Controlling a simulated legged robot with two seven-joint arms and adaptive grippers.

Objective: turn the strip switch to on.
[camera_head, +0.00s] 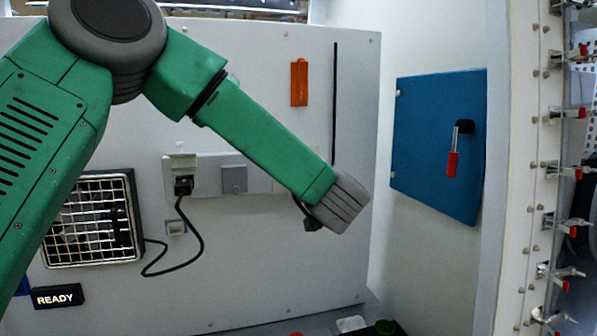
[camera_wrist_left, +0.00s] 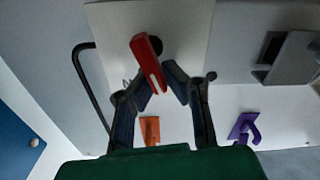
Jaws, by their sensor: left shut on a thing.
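The white power strip (camera_head: 208,168) is fixed along the back panel, and my left arm crosses in front of its right end. In the left wrist view, the red switch lever (camera_wrist_left: 148,62) stands tilted on the strip's pale face (camera_wrist_left: 112,30), with a dark round pivot beside it. Part of a printed letter shows next to it. My left gripper (camera_wrist_left: 158,80) has its fingers on either side of the lever and is shut on it. In the head view the lever and most of the gripper are hidden behind my grey wrist. My right gripper is not in view.
A black plug (camera_head: 183,186) sits in the strip, its cord running to a grilled unit (camera_head: 93,220). A grey socket cover (camera_head: 234,179) is beside it. An orange piece (camera_head: 299,82) and a purple hook (camera_wrist_left: 246,128) are on the panel. A blue door (camera_head: 438,140) is at right.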

